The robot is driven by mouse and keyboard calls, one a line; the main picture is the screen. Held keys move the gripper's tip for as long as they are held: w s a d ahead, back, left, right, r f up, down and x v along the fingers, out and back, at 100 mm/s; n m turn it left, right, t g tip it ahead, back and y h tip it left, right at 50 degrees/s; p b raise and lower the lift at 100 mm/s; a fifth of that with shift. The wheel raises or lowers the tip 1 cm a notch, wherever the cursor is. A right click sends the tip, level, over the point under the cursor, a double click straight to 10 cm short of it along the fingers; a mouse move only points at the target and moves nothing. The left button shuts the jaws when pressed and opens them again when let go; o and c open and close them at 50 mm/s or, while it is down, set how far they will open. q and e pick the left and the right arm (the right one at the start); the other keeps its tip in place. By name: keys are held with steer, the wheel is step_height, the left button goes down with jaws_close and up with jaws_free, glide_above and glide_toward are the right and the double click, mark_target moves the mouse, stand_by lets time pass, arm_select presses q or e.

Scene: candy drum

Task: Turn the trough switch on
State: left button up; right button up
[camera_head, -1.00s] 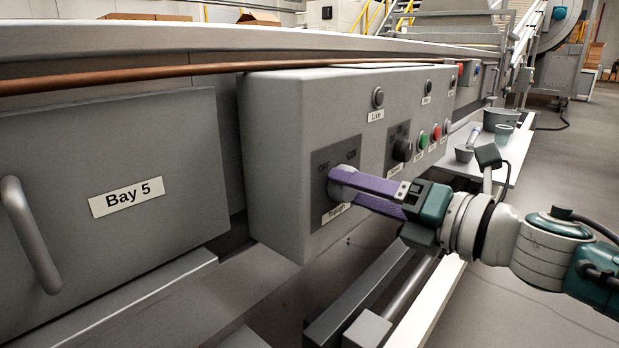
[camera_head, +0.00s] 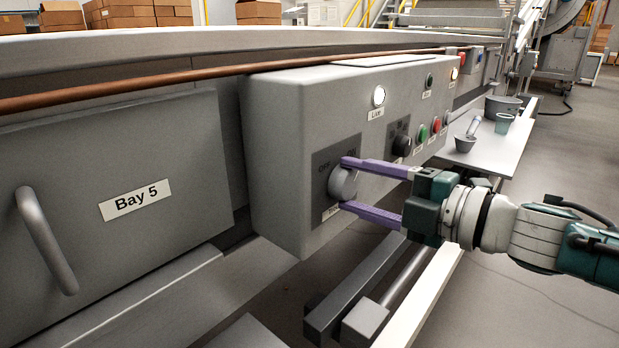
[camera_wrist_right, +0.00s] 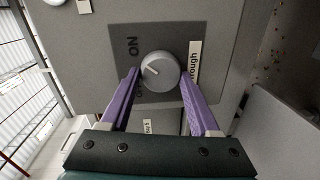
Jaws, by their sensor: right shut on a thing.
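The trough switch is a round grey knob (camera_head: 343,183) on a dark plate on the front of the grey control box (camera_head: 280,130). It also shows in the right wrist view (camera_wrist_right: 161,68), with a small white mark pointing up-left, roughly toward the ON label (camera_wrist_right: 132,46). My right gripper (camera_head: 344,184) is shut on the knob, with one purple finger above it and one below in the head view. The fingers partly cover the labels around the knob. My left gripper is not in view.
A dark knob (camera_head: 402,146) and green and red buttons sit right of the switch. A copper pipe (camera_head: 200,70) runs above. A side table (camera_head: 492,150) holds cups.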

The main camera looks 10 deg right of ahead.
steer(key=shift+m, duration=0.5)
steer(key=o, duration=1.4)
steer(key=shift+c, duration=0.2)
steer(key=p+v, duration=0.3)
steer(key=v, duration=0.7)
steer(key=shift+w+r, duration=0.15)
